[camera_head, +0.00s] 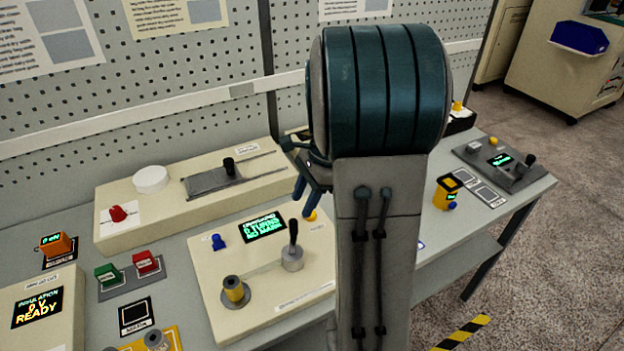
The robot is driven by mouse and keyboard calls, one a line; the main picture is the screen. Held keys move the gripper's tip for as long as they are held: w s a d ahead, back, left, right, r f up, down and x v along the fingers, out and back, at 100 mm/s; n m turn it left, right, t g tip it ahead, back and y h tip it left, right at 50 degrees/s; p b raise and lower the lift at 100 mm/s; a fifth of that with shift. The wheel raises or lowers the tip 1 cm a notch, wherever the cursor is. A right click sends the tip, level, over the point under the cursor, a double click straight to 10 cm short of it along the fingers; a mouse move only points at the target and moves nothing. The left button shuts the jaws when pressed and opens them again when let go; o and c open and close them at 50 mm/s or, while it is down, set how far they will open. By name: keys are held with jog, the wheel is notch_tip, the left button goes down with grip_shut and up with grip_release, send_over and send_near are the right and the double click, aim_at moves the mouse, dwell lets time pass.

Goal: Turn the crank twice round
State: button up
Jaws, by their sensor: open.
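The crank (293,237) has an upright black handle on a round grey hub, on the right part of a cream winding panel. A yellow and grey spindle (235,290) stands on the panel's front left. A small display (264,228) with green text sits behind the crank; its text mentions turns but is not all readable. My gripper (307,203) shows its blue fingers partly, beside my large arm link. It is open and appears empty, behind and slightly right of the crank handle, apart from it in the picture. My arm hides part of the gripper and the panel's right side.
A blue knob (217,242) and a yellow knob (311,215) sit on the panel near the crank. Behind is a long cream box (200,196) with a slider. Green (107,273) and red (146,262) buttons stand left. A yellow meter (447,192) is right of my arm.

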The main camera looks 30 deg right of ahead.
jog(key=v, duration=0.6)
dwell(1.2)
